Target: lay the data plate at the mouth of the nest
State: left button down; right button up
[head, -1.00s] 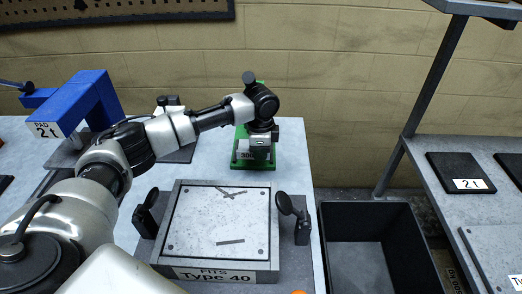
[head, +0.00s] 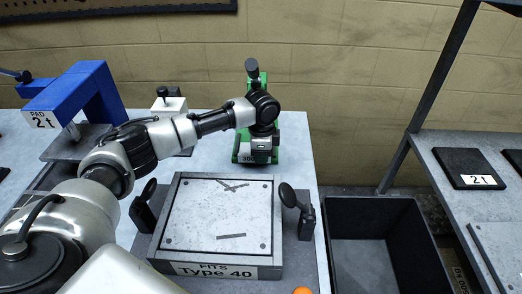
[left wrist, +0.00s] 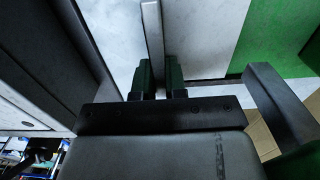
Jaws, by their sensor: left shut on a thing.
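My left gripper (head: 263,148) hangs low in front of a green stand behind the nest. In the left wrist view its green-padded fingers (left wrist: 159,76) are shut on a thin, pale grey plate (left wrist: 152,30), seen edge-on. I take it to be the data plate; no marking on it is readable. In the head view the hand hides the plate. The nest (head: 176,208) is a square grey frame around a pale bed, labelled "FITS Type 40". The gripper is beyond its far edge, apart from it. My right gripper is not in view.
The green stand (head: 239,152) has a partly hidden label. Dark round-headed pieces (head: 144,212) and (head: 305,216) flank the nest. A blue press (head: 95,95) stands at left. A black bin (head: 375,215) is right of the table. A "2t" pad (head: 462,163) lies on the right bench.

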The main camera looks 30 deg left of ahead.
pick_arm(q)
jog(key=shift+f, duration=0.3)
dwell(0.5)
jog(key=c, duration=1.1)
grip_release()
